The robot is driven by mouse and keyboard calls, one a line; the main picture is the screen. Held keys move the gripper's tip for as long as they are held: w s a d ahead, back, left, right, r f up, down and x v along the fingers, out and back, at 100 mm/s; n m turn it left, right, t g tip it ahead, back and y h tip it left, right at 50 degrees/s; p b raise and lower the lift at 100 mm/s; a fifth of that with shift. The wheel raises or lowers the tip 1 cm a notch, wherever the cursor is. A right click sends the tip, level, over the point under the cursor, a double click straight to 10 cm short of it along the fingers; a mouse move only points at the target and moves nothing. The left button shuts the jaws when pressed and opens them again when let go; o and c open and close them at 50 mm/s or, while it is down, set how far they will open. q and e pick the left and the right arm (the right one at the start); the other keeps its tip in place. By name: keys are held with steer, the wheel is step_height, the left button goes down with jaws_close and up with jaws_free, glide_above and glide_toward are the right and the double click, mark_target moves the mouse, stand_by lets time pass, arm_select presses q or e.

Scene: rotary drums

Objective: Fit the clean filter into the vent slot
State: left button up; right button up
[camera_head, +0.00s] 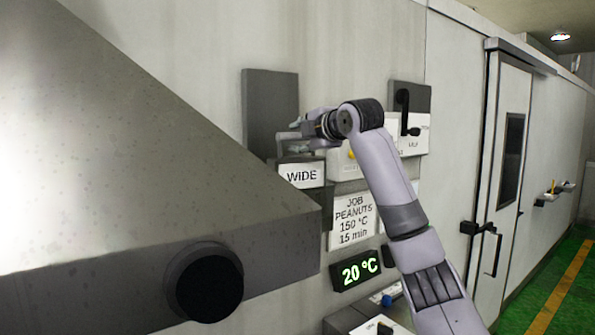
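No thing that I can surely call the clean filter or the vent slot shows. A flat dark grey upright panel (270,102) is on the wall left of my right gripper; I cannot tell what it is. My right gripper (292,142) reaches left in front of the wall, above the sign "WIDE" (302,174), and overlaps the panel's lower right part in the picture. Its fingers are small and partly lost against the grey behind, so I cannot tell whether it is open or holds anything. My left gripper is out of view.
A large sloping metal hood (120,150) with a round black end (209,284) fills the left. A door (507,150) and green floor (555,285) lie at right.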

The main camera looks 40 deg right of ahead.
steer(key=shift+w+f, duration=0.1)
steer(key=c, duration=0.5)
jaws_close()
